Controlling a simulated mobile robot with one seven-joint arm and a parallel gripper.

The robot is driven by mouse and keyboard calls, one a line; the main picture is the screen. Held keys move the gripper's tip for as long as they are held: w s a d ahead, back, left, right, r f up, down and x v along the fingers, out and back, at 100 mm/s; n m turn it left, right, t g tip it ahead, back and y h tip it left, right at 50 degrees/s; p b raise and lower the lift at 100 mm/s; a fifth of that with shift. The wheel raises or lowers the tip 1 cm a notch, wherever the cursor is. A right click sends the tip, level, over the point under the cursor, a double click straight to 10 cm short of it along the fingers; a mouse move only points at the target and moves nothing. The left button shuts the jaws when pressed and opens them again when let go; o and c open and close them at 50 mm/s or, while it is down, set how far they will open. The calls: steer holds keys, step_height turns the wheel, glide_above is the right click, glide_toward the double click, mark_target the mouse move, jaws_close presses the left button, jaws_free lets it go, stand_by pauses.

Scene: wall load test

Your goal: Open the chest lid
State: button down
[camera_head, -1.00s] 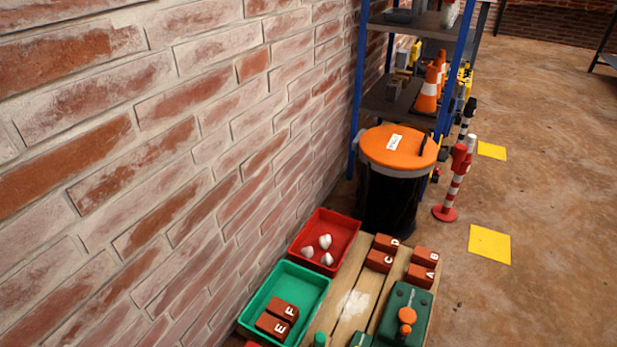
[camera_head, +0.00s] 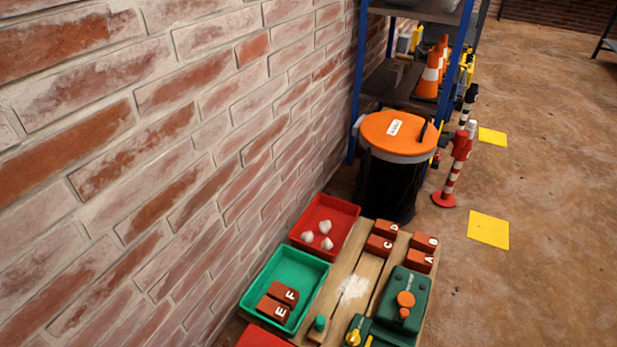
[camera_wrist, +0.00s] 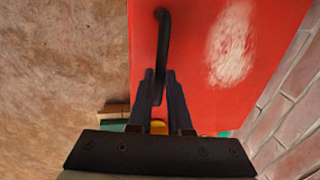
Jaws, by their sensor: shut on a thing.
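In the wrist view a flat red panel (camera_wrist: 205,95), which looks like the chest lid, fills the middle and right. A pale worn patch marks it. A black bar handle (camera_wrist: 164,38) runs along its left part. My gripper (camera_wrist: 160,76) is shut on the lower end of the handle, with one dark finger on each side. In the head view a red surface (camera_head: 262,338) shows at the bottom edge; it may be the same lid, but most of it is cut off. My gripper does not show in the head view. The chest body is hidden.
A wooden bench (camera_head: 352,287) holds a green tray (camera_head: 322,268), a red tray (camera_head: 340,208), lettered red blocks (camera_head: 379,246) and a green device (camera_head: 403,301). The brick wall (camera_head: 180,150) runs close on the left. Beyond stand an orange-lidded bin (camera_head: 385,190) and a shelf. Floor is open at right.

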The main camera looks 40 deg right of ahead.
steer(key=w+a+r+g+p, duration=0.3)
steer(key=w+a+r+p, duration=0.1)
steer(key=w+r+p, duration=1.05)
steer(key=w+a+r+b, duration=0.1)
steer(key=w+a+b, duration=0.2)
steer(key=w+b, duration=0.4)
steer(key=w+a+r+b, duration=0.1)
steer(key=w+a+b, duration=0.3)
steer(key=w+b, duration=0.4)
steer(key=w, duration=0.5)
steer(key=shift+a+r+h, duration=0.2)
steer(key=shift+r+h, duration=0.1)
steer(key=shift+h, duration=0.1)
steer(key=c, duration=0.8)
jaws_free()
steer(key=shift+w+r, duration=0.1)
steer(key=shift+c, duration=0.2)
steer(key=shift+r, duration=0.15)
